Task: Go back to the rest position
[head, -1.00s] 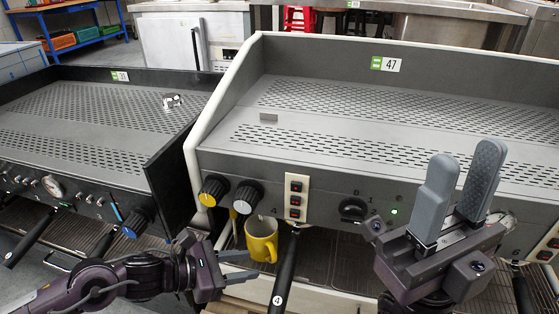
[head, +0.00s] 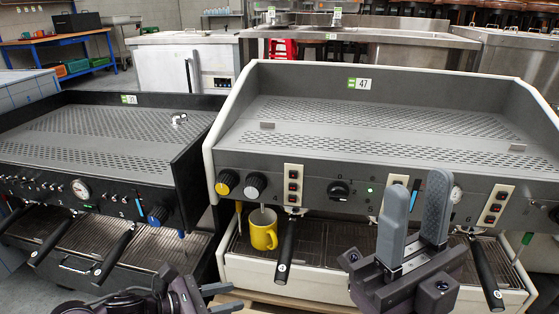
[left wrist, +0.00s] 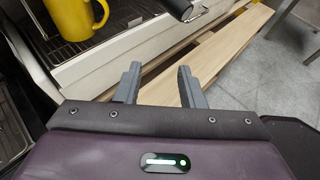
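My left gripper (head: 226,299) is low at the bottom of the head view, in front of the white-sided coffee machine and apart from it. In the left wrist view its two grey fingers (left wrist: 158,84) are spread with nothing between them. My right gripper (head: 414,222) points upward in front of the machine's right half. Its two grey fingers stand a little apart and hold nothing. A yellow mug (head: 263,230) stands upright on the machine's drip tray, clear of both grippers. It also shows in the left wrist view (left wrist: 76,17).
The white-sided coffee machine (head: 300,190) labelled 47 fills the middle and right, with black-handled portafilters (head: 286,252) sticking out. A black coffee machine (head: 95,165) stands at left. A wooden board (left wrist: 215,58) runs below the machine's front edge. Grey floor (left wrist: 272,72) is open beyond it.

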